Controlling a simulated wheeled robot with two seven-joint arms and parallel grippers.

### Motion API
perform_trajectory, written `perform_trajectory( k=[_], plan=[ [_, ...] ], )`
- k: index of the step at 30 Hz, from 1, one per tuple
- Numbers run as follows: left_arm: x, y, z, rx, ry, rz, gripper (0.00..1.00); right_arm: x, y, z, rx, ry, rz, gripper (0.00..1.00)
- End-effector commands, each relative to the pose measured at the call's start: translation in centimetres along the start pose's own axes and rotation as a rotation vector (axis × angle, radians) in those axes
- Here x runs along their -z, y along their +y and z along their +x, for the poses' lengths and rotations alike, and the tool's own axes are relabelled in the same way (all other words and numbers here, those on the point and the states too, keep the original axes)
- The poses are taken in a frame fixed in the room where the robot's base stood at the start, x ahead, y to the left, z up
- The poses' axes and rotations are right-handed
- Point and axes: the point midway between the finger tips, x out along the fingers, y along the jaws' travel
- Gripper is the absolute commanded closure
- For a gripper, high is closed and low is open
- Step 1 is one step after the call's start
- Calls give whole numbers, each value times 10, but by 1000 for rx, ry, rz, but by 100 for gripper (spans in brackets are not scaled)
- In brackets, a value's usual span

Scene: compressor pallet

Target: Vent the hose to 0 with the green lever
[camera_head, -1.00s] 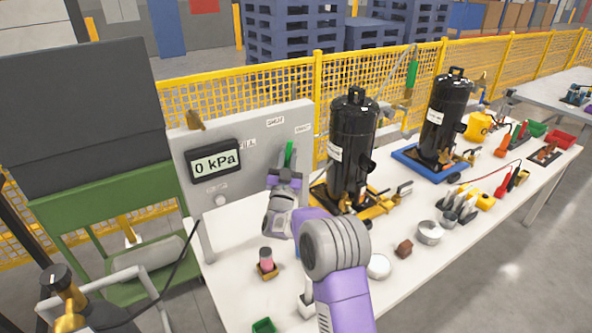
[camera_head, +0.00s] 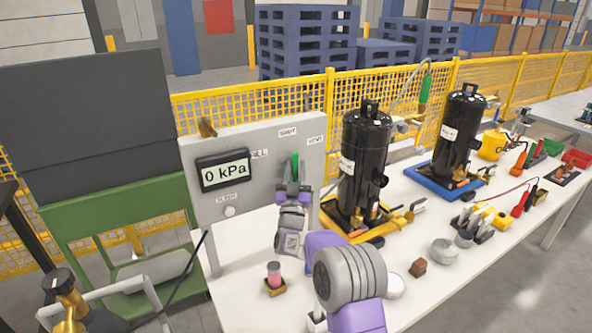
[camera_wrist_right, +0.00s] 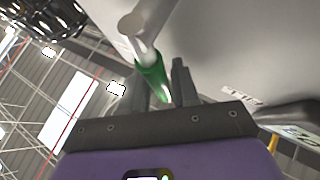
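The green lever (camera_head: 295,164) stands nearly upright on the front of a grey panel (camera_head: 268,143). Its tip points up, below the middle label and between the left and right ones; the right label reads VENT. The panel's display (camera_head: 224,171) reads 0 kPa. My right gripper (camera_head: 293,187) is at the lever. In the right wrist view the green grip (camera_wrist_right: 153,78) lies between the two close-set fingers of my right gripper (camera_wrist_right: 163,88), which look shut on it. The lever's pale pivot (camera_wrist_right: 136,28) shows beyond. The hose is not clearly identifiable. My left gripper is not in view.
Two black compressors (camera_head: 364,155) (camera_head: 459,135) stand on yellow and blue bases to the right. A pink-topped item (camera_head: 274,272), a brown block (camera_head: 418,267) and metal cups (camera_head: 444,250) sit on the white table (camera_head: 465,268). A yellow mesh fence (camera_head: 250,107) runs behind.

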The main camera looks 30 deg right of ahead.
Motion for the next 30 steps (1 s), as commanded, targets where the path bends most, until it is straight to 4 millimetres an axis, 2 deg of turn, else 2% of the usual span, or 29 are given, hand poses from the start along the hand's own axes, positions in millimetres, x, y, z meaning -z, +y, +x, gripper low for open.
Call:
perform_trajectory(
  k=[7, 11, 24, 30],
  plan=[
    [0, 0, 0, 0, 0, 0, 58, 1, 0, 0, 0, 2, 1, 71],
    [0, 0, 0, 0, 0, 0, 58, 0, 0, -7, 1, 0, 1, 71],
    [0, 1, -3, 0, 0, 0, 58, 0, 0, -67, 1, -1, 2, 71],
    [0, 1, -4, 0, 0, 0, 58, 0, 0, -76, 0, 0, 1, 71]
  ],
)
